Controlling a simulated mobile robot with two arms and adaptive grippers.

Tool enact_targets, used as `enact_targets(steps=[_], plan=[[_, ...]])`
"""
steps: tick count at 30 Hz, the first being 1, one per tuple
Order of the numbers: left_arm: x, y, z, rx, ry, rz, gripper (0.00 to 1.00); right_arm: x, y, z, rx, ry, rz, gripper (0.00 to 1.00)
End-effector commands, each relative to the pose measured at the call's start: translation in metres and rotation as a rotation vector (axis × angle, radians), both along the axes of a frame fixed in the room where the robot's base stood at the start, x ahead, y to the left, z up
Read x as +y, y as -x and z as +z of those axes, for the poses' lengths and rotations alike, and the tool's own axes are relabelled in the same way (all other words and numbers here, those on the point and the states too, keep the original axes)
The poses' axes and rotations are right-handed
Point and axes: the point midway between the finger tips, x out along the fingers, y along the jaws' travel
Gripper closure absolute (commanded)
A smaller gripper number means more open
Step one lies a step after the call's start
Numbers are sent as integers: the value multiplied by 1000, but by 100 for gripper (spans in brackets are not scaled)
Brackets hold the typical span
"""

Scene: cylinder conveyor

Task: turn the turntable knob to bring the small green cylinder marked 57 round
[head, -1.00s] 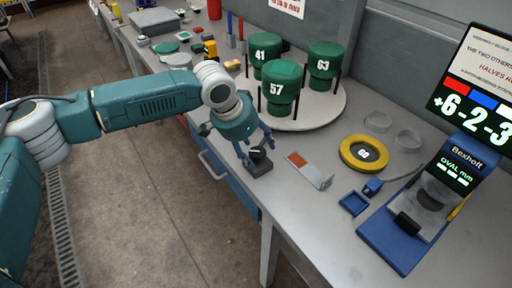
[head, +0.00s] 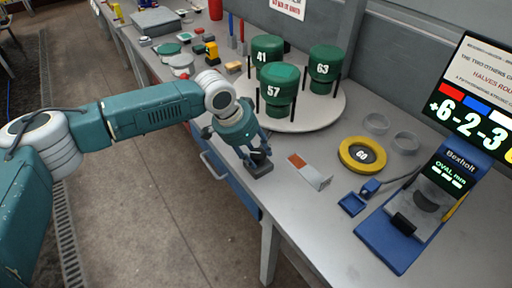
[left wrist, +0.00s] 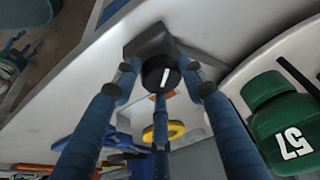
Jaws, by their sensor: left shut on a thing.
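The turntable (head: 322,113) is a round white disc at the back of the bench. It bears three green cylinders: the one marked 57 (head: 275,92) at the front, 41 (head: 266,48) at back left and 63 (head: 323,68) at the right. Cylinder 57 also shows at the right of the left wrist view (left wrist: 292,135). My left gripper (head: 257,152) is shut on the black knob (left wrist: 161,74), its fingers around it. The knob sits on a dark block (head: 260,170) at the bench's front edge; its white mark shows in the left wrist view.
Right of the knob lies a plate with an orange patch (head: 310,170). Beyond it are a yellow ring (head: 345,160) marked 60, a small blue tray (head: 352,204) and a blue gauge stand (head: 385,242). Dark pins stand beside the cylinders.

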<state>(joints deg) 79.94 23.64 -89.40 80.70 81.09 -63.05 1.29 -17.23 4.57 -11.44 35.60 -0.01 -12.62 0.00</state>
Motion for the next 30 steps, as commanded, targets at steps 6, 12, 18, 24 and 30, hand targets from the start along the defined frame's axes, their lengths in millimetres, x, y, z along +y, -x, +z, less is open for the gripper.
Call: enact_targets(steps=[6,12,18,24,30], plan=[[-3,-5,8,-16,11,-41,85,0,1,7,1,-1,0,41],[-3,-5,10,-16,12,-87,85,1,1,16,1,-1,0,41],[-4,-6,10,-18,13,-127,85,1,0,20,0,-1,0,41],[-3,-6,9,-18,11,-172,85,1,0,23,0,-1,0,41],[-3,-7,9,-19,12,-216,86,1,0,26,0,-1,0,41]])
